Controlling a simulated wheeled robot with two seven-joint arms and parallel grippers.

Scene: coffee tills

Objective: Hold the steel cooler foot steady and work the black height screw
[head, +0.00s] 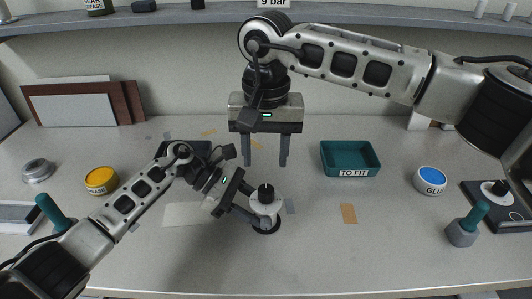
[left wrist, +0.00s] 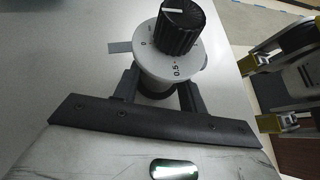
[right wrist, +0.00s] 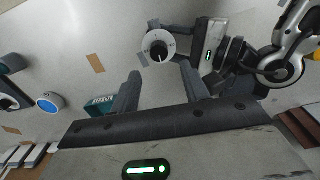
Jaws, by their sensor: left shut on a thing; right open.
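The steel cooler foot (head: 266,207) stands upright on the table on a dark round base, with a pale dial collar on top; the left wrist view shows the collar (left wrist: 172,66) marked 0 and 0.5. The black height screw (head: 265,191) is a ribbed knob on top of it, seen close in the left wrist view (left wrist: 181,27). My left gripper (head: 259,217) is shut on the foot's body, below the collar. My right gripper (head: 268,165) points down, open and empty, behind the foot; in the right wrist view the knob (right wrist: 157,51) shows beyond its fingertips (right wrist: 160,80), apart from them.
A teal TO FIT tray (head: 350,169) stands behind right of the foot. A glue tub (head: 432,180) and a teal-handled tool (head: 467,227) are at the right. A yellow grease tin (head: 101,181) is at the left. A shelf (head: 180,17) runs along the back. The front table is clear.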

